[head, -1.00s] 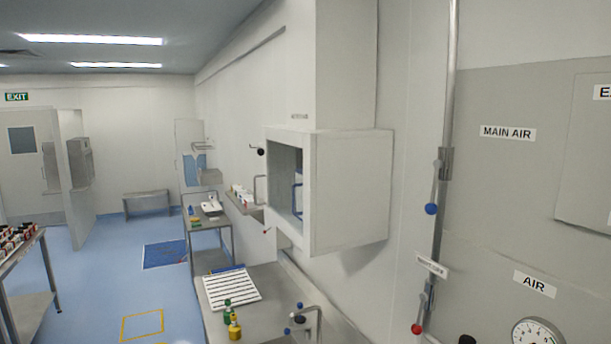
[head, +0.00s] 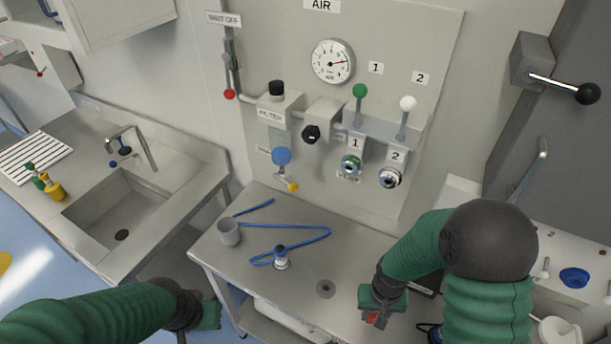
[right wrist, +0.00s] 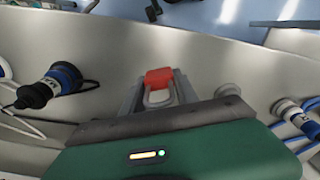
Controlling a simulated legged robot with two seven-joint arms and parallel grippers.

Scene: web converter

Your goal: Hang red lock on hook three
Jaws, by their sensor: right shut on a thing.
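The red lock (right wrist: 160,76) shows in the right wrist view, with its grey shackle toward the camera. My right gripper (right wrist: 159,90) is shut on it. In the head view my right gripper (head: 374,314) hangs over the right part of the steel bench, and only a small red bit of the lock (head: 372,319) shows below it. My left gripper (head: 209,314) is at the bottom left, just off the bench's front edge; its fingers are hidden. No hook marked three shows in either view.
A steel bench (head: 308,281) holds a grey cup (head: 229,232), a blue hose (head: 305,230) and a small blue-and-white fitting (head: 281,258). Behind it stands the air panel (head: 424,57) with gauge and valves. A sink (head: 118,212) is at left; a machine with a black-knobbed lever (head: 587,94) is at right.

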